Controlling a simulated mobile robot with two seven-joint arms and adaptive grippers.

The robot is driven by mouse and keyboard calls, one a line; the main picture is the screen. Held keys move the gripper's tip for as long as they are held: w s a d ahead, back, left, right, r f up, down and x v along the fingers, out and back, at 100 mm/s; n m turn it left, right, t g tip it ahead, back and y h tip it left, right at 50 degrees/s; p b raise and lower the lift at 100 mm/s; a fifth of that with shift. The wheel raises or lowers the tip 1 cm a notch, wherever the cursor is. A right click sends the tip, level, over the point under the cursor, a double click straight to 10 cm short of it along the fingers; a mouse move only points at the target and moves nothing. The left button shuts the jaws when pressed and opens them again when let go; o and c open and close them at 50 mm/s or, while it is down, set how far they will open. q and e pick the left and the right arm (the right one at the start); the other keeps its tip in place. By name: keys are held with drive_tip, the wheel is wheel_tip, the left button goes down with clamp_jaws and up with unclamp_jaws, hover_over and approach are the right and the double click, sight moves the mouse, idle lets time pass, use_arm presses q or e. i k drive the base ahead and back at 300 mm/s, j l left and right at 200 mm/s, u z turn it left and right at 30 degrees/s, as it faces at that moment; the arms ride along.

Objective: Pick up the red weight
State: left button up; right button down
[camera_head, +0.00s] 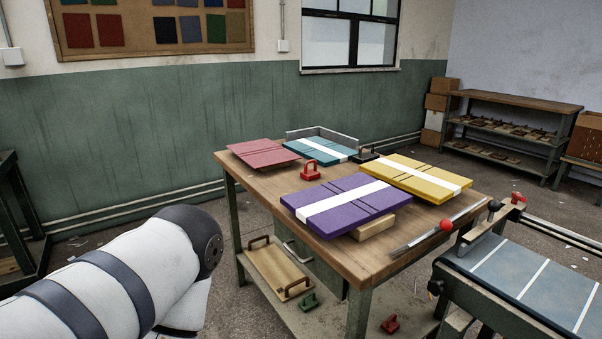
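A red weight (311,171) with a handle on top stands on the wooden table (262,182), between the red board stack (262,152) and the purple board stack (338,204). A similar, darker red piece (390,323) with a handle lies on the table's lower shelf. My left arm comes in at the lower left, apart from the table; its gripper is out of view. My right gripper is not in view either.
Teal (320,150) and yellow (418,177) board stacks and a black weight (367,155) share the tabletop. A lever with a red knob (446,225) crosses its right edge. A green handled piece (308,301) is on the lower shelf.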

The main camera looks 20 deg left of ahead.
sight(310, 174)
drive_tip(key=i+j+z, duration=0.2)
drive_tip(key=j, duration=0.15)
drive_tip(key=j+z, duration=0.2)
drive_tip(key=j, duration=0.15)
drive_tip(key=i+j+z, duration=0.15)
drive_tip(key=j, duration=0.25)
drive_tip(key=j+z, duration=0.2)
drive_tip(key=j, duration=0.2)
drive_tip(key=i, duration=0.05)
